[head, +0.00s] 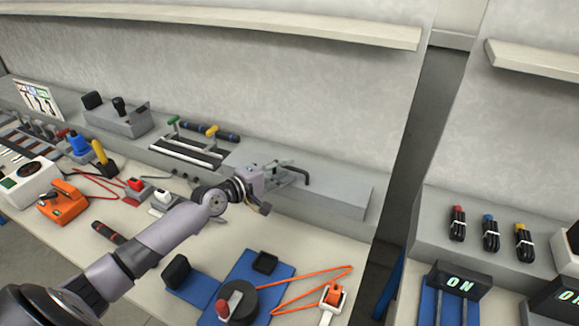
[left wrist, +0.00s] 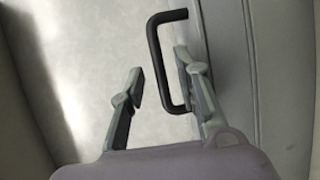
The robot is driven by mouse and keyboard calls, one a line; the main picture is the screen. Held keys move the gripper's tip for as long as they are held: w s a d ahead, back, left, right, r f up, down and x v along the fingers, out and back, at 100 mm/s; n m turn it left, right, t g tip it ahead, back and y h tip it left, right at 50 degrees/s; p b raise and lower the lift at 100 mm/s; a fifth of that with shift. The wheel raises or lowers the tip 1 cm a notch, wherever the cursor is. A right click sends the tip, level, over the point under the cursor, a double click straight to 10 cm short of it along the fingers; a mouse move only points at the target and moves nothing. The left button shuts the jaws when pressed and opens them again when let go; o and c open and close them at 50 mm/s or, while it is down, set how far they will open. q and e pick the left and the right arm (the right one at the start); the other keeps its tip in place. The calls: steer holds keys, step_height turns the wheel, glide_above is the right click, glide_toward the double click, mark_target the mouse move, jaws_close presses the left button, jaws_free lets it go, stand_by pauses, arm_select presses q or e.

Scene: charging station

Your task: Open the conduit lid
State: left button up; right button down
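The conduit lid (head: 335,196) is a long grey panel on the raised ledge at the back of the bench, and it looks shut. Its black bar handle (head: 303,174) stands at its left part. In the left wrist view the handle (left wrist: 154,60) is a squared black loop beside the grey lid (left wrist: 228,70). My left gripper (head: 283,174) is at the handle, with its fingers open. In the wrist view the handle's long bar lies between the two fingertips, apart from the left one; contact with the right one is unclear. My right gripper is out of view.
Orange cable (head: 310,285) and a blue mat (head: 282,272) lie on the bench in front. A dark gap (head: 395,210) separates the bench from the right station. A shelf (head: 340,30) runs above.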

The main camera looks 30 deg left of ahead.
arm_select(q)
steer(key=shift+x, duration=1.25)
jaws_close()
